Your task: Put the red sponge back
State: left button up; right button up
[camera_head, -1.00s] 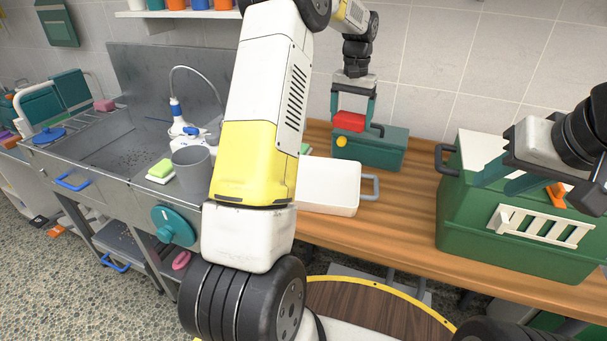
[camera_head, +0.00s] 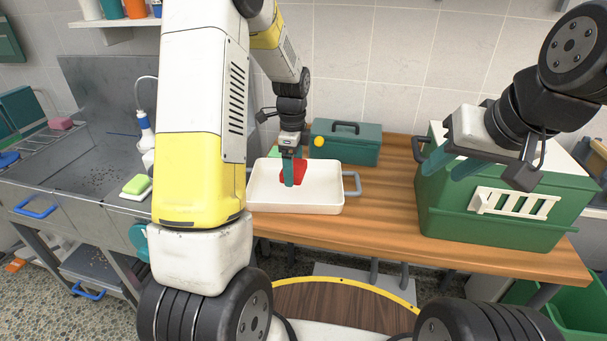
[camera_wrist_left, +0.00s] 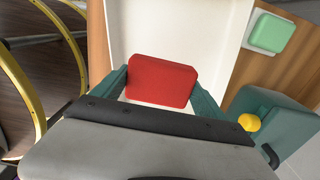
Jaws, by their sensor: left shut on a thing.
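The red sponge (camera_head: 299,168) is between the teal fingers of my left gripper (camera_head: 290,174), which is shut on it. In the left wrist view the sponge (camera_wrist_left: 160,80) lies across between both fingers (camera_wrist_left: 160,92), over the white tray's floor. In the head view the sponge is within the outline of the white tray (camera_head: 320,203); I cannot tell if it touches the floor. A finger hides part of the sponge. My right gripper (camera_head: 452,164) is open and empty, in front of the big green box.
A teal toolbox (camera_head: 345,143) with a yellow knob (camera_head: 319,141) stands behind the tray. A green sponge (camera_wrist_left: 270,33) lies on a white base beside the tray. The green box (camera_head: 500,215) fills the table's right side. A metal sink (camera_head: 95,180) is at left.

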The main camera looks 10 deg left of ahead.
aim_at(294, 194)
pick_arm(q)
jog(key=shift+f, duration=3.25)
jog(key=shift+f, duration=0.1)
jog(key=o, duration=1.2)
notch_tip(294, 194, up, 12)
jog(key=shift+f, duration=0.1)
jog(key=s+r+n+t, duration=0.2)
jog(key=s+r+n, duration=0.3)
jog(key=s, duration=0.3)
jog(key=s+d+r+n+t+h, duration=0.1)
jog(key=s+r+n+t, duration=0.1)
jog(key=s+r+n, duration=0.3)
jog(key=s+d+r+n+t+h, duration=0.1)
jog(key=s+r+n, duration=0.4)
jog(key=s, duration=0.6)
jog(key=n+t, duration=0.1)
jog(key=n, duration=0.1)
jog(key=shift+s+r+n, duration=0.15)
jog(key=shift+r+n, duration=0.2)
jog(key=shift+n, duration=0.05)
